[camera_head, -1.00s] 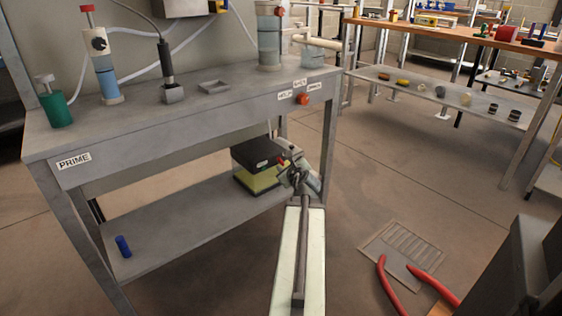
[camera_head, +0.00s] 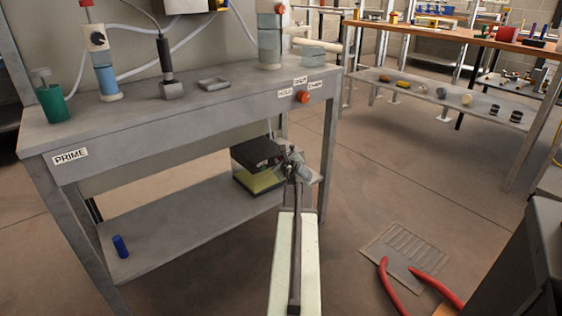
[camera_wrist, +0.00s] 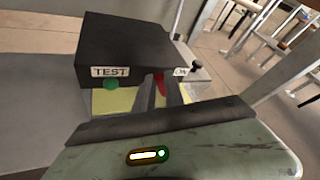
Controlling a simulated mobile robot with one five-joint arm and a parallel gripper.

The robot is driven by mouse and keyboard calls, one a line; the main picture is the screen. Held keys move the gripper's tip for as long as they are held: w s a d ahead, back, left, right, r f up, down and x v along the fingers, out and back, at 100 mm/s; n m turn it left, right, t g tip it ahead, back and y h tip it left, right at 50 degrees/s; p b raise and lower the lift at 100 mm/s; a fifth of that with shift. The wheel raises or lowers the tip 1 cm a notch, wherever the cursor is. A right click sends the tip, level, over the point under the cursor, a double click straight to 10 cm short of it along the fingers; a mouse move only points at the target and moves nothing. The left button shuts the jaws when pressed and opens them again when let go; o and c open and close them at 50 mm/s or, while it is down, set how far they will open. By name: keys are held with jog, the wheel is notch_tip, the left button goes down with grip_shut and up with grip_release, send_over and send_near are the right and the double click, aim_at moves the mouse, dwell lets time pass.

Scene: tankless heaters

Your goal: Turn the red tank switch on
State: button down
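The black box (camera_head: 257,153) with a yellow lower part sits on the bench's lower shelf. In the wrist view the box (camera_wrist: 125,45) bears a TEST label, a green button (camera_wrist: 110,83) and an ON label (camera_wrist: 181,71). A small red switch lever (camera_wrist: 160,82) shows at its front, left of the ON label. My gripper (camera_head: 291,163) is at the box's right front end. In the wrist view its two dark fingers (camera_wrist: 159,88) are slightly apart, with the red lever showing between their tips. Contact with the lever cannot be told; the fingers hide its lower part.
The grey bench top (camera_head: 225,92) is above the box, with an orange-red knob (camera_head: 303,97) on its front edge. A bench leg (camera_head: 326,155) stands to the right of my gripper. A blue cylinder (camera_head: 120,246) is on the lower shelf. Open floor (camera_head: 400,190) lies right.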

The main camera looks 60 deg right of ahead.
jog(key=shift+d+r, duration=0.1)
jog(key=shift+s+d+r+m+t+y+p, duration=0.15)
jog(key=shift+s+d+m+y+p, duration=0.1)
jog(key=shift+d+m+y+p, duration=0.7)
jog(key=shift+s+d+f+m+t+y+p, duration=0.1)
jog(key=shift+s+d+m+t+y+p, duration=0.15)
jog(key=shift+m+y+p, duration=0.7)
jog(key=shift+s+d+r+m+t+y+p, duration=0.1)
jog(key=shift+s+d+m+y+p, duration=0.15)
jog(key=shift+d+m+y+p, duration=0.75)
jog(key=shift+a+m+y+b, duration=0.3)
jog(key=shift+m+y+b, duration=0.1)
jog(key=shift+b, duration=0.1)
jog(key=c, duration=1.4)
grip_release()
